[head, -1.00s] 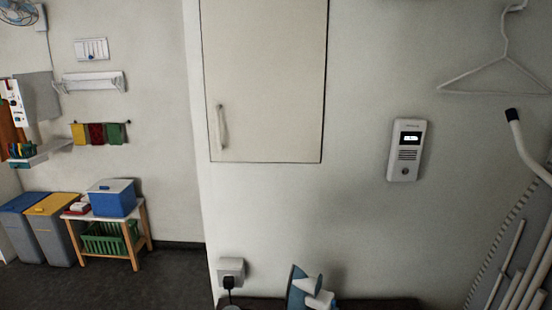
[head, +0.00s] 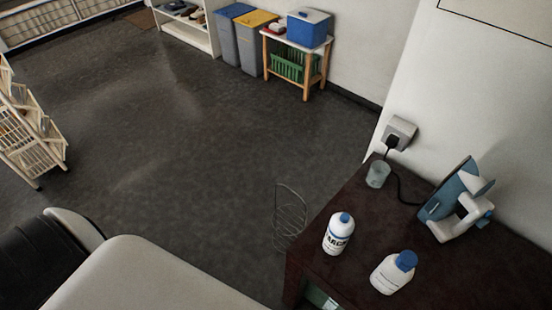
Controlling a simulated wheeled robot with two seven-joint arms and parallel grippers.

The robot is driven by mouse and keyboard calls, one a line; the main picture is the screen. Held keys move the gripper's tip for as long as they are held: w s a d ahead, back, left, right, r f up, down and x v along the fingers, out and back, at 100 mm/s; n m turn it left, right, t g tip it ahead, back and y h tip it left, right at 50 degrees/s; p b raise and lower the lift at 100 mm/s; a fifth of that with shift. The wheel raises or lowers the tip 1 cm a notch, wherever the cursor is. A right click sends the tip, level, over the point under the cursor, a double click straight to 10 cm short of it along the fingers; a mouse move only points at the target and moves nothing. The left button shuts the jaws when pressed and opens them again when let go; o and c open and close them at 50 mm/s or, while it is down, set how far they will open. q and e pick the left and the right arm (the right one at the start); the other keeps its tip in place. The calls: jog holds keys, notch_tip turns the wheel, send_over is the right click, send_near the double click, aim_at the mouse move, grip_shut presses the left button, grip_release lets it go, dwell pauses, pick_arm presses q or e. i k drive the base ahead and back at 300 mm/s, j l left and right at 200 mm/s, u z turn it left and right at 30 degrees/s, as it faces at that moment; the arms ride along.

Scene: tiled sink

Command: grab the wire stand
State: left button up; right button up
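A thin dark wire stand (head: 289,215) shows in the head view, just left of the dark table's left edge. It looks like an upright frame of bent wire with curved rungs. I cannot tell whether it touches the table or what it rests on. Neither of my grippers is in view.
The dark table (head: 345,205) at the right holds two white bottles with blue caps (head: 339,234) (head: 392,272), a cup (head: 377,174) and a blue-white iron (head: 457,201). A wooden rack (head: 28,132) stands at left. Bins (head: 245,42) and a small table (head: 297,50) stand behind. The middle floor is clear.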

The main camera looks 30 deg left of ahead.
aim_at(289, 222)
jog(key=u, duration=0.75)
